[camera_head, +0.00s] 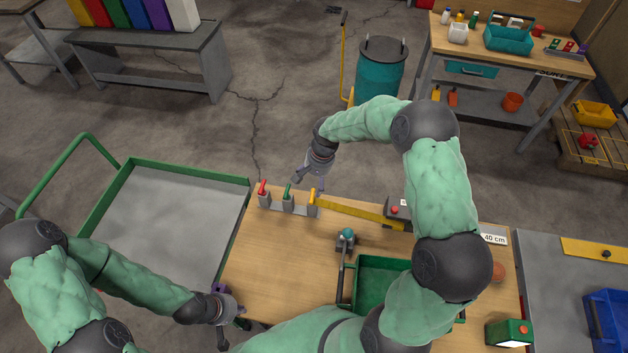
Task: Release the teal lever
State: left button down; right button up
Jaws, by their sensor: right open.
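A teal ball-topped lever (347,235) stands on a dark mount on the wooden table (265,265), just behind the green tray. Whether it is latched cannot be told. My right gripper (308,180) is open and empty, above the table's far edge near the row of small levers, up and left of the teal lever. It touches nothing that I can make out. My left gripper (232,318) is at the table's near left edge, well away from the teal lever. Its fingers are small and dark, and their opening is unclear.
Red (263,188), green (288,193) and yellow (312,197) levers stand in a row at the table's far left. A yellow bar (355,212) lies right of them. A green tray (375,275) is partly hidden by my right arm. A green-rimmed cart (165,215) stands left.

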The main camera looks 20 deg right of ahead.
aim_at(347, 233)
jog(key=k+j, duration=0.65)
jog(key=k, duration=0.25)
